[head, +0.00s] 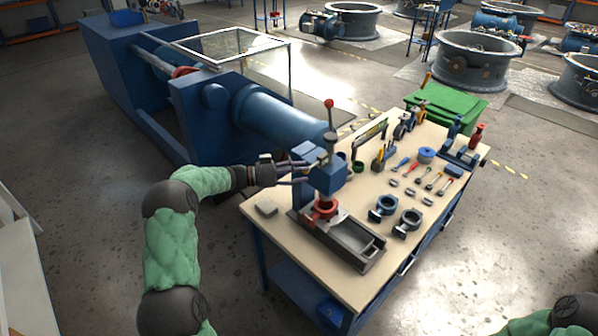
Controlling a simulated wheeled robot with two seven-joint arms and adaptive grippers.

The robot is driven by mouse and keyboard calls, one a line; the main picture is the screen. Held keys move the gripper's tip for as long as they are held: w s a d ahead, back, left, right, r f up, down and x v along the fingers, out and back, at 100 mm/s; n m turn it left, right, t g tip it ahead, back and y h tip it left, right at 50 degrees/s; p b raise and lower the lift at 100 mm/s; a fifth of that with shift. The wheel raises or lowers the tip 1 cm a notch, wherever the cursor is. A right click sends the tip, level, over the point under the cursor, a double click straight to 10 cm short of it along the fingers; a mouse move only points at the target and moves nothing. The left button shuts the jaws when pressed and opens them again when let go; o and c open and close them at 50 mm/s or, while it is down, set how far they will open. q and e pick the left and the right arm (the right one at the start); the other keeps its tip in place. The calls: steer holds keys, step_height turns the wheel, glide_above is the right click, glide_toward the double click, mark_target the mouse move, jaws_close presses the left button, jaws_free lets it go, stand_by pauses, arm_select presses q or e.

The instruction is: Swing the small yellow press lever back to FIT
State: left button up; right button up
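The small blue press (327,178) stands upright on the near left part of the workbench, with a red ball-topped handle (329,104) above it. A red ring-shaped part (326,206) sits under its head. I cannot make out the small yellow lever or a FIT mark; my gripper and the press body may hide them. My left gripper (297,172) reaches in from the left, with its fingertips at the left side of the press head. Whether it touches anything, or how far its fingers are apart, is unclear. My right gripper is outside the view.
A large blue machine (255,110) stands behind. A green bin (447,101) is beyond the bench.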

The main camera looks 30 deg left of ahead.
arm_select(q)
steer(key=v, duration=1.2)
steer(key=shift+s+r, duration=0.1)
stand_by(0.4)
